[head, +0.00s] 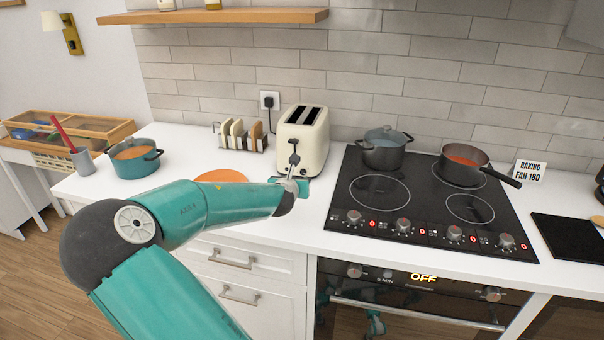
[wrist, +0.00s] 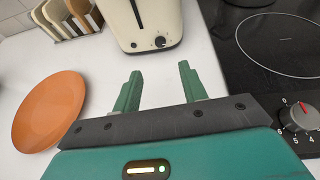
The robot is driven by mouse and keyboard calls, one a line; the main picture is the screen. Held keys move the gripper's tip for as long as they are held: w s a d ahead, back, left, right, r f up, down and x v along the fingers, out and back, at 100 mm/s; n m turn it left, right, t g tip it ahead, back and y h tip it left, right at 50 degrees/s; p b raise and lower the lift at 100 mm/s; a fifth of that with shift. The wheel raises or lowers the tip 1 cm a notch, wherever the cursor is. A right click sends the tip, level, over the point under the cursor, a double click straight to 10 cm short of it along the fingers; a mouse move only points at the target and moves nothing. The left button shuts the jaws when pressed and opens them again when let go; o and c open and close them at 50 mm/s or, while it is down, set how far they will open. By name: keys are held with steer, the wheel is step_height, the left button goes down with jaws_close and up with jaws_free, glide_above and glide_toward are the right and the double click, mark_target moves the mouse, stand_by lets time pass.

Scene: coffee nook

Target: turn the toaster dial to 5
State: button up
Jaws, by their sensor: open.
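The cream toaster (head: 302,137) stands on the white counter left of the cooktop, against the tiled wall. In the wrist view the lower front of the toaster (wrist: 148,24) shows at the top, with a dark round dial (wrist: 160,42) low on its front. The dial's numbers are too small to read. In the head view my arm hides the dial. My gripper (wrist: 158,82) is open and empty, its two fingers apart and pointing toward the toaster's front. A gap of bare counter lies between the fingertips and the toaster. My gripper (head: 294,165) also shows in the head view.
An orange plate (wrist: 48,112) lies left of my gripper. A toast rack (head: 240,138) stands left of the toaster. The black cooktop (head: 425,215) with two pots and red-marked knobs (wrist: 298,117) is close on the right. A black plug (head: 269,102) is in the wall socket.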

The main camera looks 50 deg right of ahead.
mark_target(303, 173)
steer(key=x, duration=1.2)
steer(key=shift+d+f, duration=0.1)
steer(key=shift+f, duration=0.05)
steer(key=shift+c, duration=0.2)
jaws_close()
